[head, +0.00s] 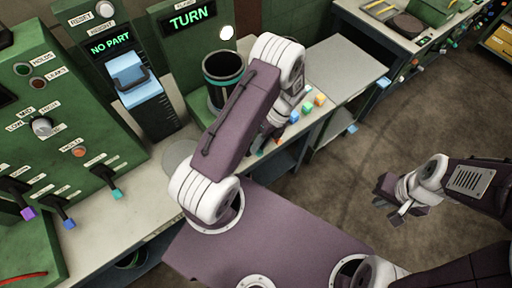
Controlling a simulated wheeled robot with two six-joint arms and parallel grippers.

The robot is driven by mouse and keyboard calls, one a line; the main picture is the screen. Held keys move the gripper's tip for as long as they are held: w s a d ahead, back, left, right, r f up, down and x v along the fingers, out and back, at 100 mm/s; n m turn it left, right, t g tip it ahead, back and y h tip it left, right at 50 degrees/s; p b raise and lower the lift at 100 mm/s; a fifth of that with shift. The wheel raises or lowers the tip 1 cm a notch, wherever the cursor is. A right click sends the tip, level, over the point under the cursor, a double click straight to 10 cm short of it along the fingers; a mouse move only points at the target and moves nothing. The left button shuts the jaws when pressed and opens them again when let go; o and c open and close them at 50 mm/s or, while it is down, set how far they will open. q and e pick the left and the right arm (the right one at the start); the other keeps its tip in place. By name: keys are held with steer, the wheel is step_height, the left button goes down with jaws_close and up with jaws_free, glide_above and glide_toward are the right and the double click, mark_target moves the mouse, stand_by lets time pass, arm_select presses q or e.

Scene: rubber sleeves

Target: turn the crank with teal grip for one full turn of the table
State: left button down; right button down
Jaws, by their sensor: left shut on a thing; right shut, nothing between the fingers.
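A black cylinder with a teal band (223,80) stands on the bench below a green panel lit "TURN" (188,18). My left arm crosses in front of the bench. My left gripper (264,147) is low at the bench's front edge, mostly hidden behind its own arm. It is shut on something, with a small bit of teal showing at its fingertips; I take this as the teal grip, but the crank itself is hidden. My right gripper (399,208) is shut and empty, over the floor on the right, away from the bench.
A blue-topped press (130,78) with a "NO PART" display stands left. A green panel (45,95) has levers with purple, blue and teal (117,194) ends.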

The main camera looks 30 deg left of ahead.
arm_select(q)
steer(key=shift+w+d+f+g+y+b, duration=0.15)
steer(key=shift+w+f+g+y+b, duration=0.15)
steer(key=shift+g+b, duration=0.45)
steer(key=shift+w+d+f+g+y+b, duration=0.2)
steer(key=shift+w+g+b, duration=0.25)
steer(key=shift+b, duration=0.45)
steer(key=c, duration=1.2)
jaws_free()
steer(key=shift+a, duration=0.1)
steer(key=shift+o, duration=0.2)
